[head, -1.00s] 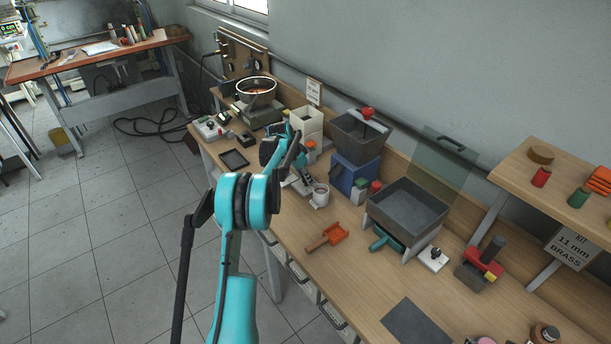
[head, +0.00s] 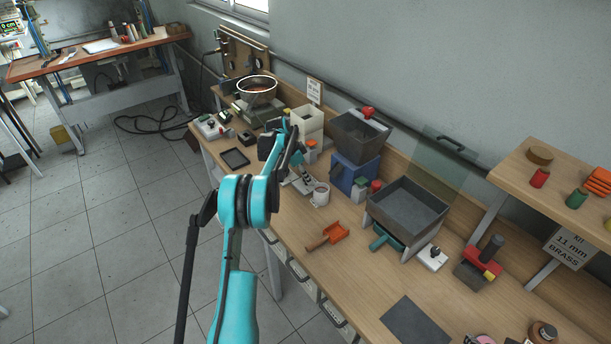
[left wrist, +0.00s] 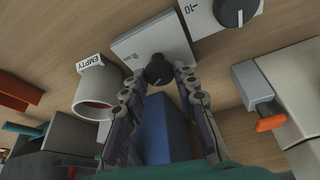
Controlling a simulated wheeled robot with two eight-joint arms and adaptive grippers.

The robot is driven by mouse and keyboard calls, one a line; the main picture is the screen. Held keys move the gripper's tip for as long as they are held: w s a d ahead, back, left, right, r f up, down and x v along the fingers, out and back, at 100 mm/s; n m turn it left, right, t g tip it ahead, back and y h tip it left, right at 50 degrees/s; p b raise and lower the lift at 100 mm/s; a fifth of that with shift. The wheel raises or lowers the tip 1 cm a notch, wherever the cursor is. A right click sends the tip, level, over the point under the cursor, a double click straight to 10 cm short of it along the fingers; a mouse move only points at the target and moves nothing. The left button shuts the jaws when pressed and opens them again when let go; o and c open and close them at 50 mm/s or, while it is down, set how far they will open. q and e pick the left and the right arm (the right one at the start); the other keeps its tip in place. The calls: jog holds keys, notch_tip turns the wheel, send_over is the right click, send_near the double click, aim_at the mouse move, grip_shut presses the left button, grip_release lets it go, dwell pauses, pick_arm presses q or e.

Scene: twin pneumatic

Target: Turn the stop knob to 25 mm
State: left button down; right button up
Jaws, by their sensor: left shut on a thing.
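A small black knob (left wrist: 157,70) stands on a light grey plate (left wrist: 130,48) in the left wrist view. My left gripper (left wrist: 162,78) has one finger on each side of this knob and is shut on it. A second, larger dark dial (left wrist: 234,10) with a white pointer line sits on a pale plate marked "10" at the top edge. I cannot read a 25 mm mark. In the head view my left gripper (head: 298,160) is low over the bench, and my arm hides the knob. My right gripper is not in view.
A blue box (head: 350,172) with a grey hopper is to the right.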

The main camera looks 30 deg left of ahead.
pick_arm(q)
jog(key=c, duration=1.2)
grip_release()
jog(key=v, duration=1.2)
jog(key=shift+s, duration=0.1)
